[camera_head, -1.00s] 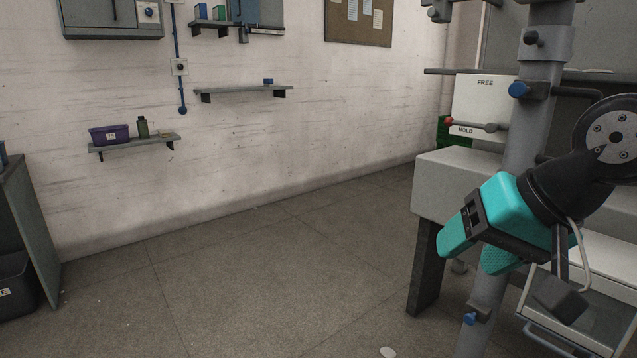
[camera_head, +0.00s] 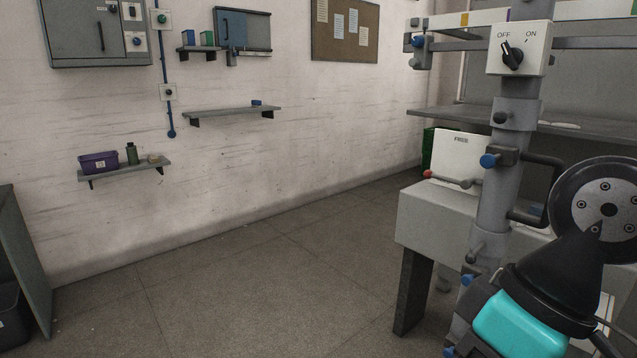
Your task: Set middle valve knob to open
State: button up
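Several knobs show on the grey upright column at right. A blue one (camera_head: 489,161) sits at mid-height. Another blue one (camera_head: 467,280) is lower, and one more is near the bottom edge. No valve label is readable, so I cannot tell which is the middle valve knob or how it is set. My gripper (camera_head: 520,325), with a teal body, is at the lower right in front of the column's lower part. Its fingertips are not clearly visible at the bottom edge, so its opening is hidden. I see no object held.
A white OFF/ON switch box (camera_head: 519,50) tops the column, its black knob toward OFF. A grey block (camera_head: 440,215) on a dark leg stands left of the column. Wall shelves (camera_head: 232,112) and cabinets are at left. The floor (camera_head: 230,290) between is clear.

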aim_at(466, 280)
jog(key=z, duration=0.4)
jog(key=k, duration=0.4)
jog(key=u, duration=1.5)
jog(key=i, duration=1.05)
jog(key=z, duration=0.65)
